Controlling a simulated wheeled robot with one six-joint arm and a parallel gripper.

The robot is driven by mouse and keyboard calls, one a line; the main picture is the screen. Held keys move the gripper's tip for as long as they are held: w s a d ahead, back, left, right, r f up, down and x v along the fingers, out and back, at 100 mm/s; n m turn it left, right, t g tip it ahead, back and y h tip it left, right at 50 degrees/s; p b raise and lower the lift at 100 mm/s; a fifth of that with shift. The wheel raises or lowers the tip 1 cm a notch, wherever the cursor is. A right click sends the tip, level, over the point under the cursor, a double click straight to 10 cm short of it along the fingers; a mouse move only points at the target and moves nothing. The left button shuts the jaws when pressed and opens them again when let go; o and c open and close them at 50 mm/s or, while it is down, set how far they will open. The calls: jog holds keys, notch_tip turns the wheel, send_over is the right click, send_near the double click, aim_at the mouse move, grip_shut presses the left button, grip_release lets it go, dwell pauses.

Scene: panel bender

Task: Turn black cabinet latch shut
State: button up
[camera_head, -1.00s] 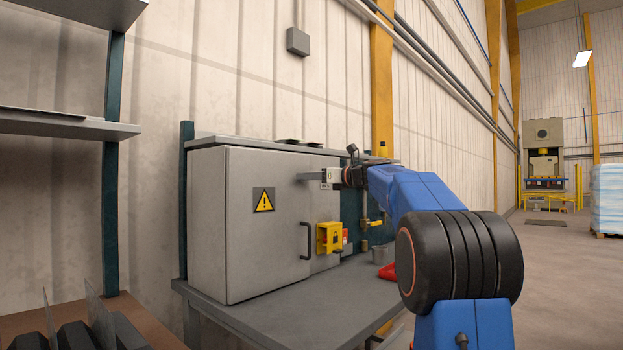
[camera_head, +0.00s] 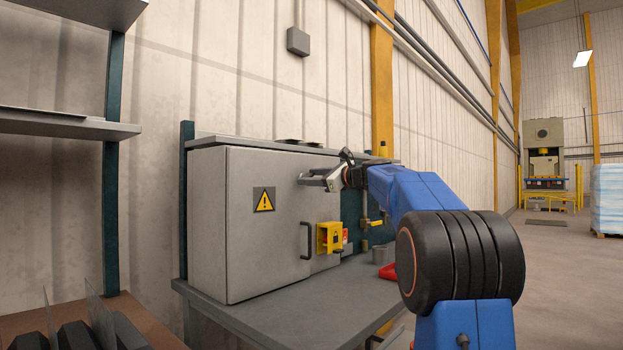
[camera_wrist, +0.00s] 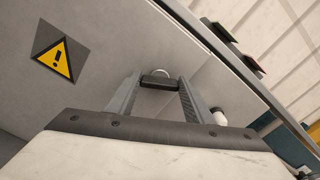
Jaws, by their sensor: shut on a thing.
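The grey cabinet (camera_head: 262,225) stands on a bench, its door flush with the front. My gripper (camera_head: 314,180) is at the upper right of the door. In the wrist view my gripper (camera_wrist: 157,88) has its two fingers shut on the small black latch (camera_wrist: 157,80). A pale round part shows just behind the latch. In the head view the fingers hide the latch. The wrist view is tilted against the cabinet, so my gripper is rolled relative to the door. How far the latch is turned cannot be told.
A yellow warning sign (camera_head: 264,199), a black door handle (camera_head: 307,240) and a yellow lockout box (camera_head: 329,238) sit on the cabinet front. The grey bench top (camera_head: 290,294) is mostly clear. A shelf rack (camera_head: 112,180) stands at the left.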

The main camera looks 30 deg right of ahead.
jog(key=n, duration=1.2)
jog(key=shift+a+f, duration=0.1)
jog(key=shift+f, duration=0.15)
jog(key=shift+n, duration=0.3)
jog(key=o, duration=1.1)
jog(key=shift+c, duration=0.2)
jog(key=shift+s, duration=0.1)
jog(key=v, duration=1.7)
jog(key=shift+s, duration=0.15)
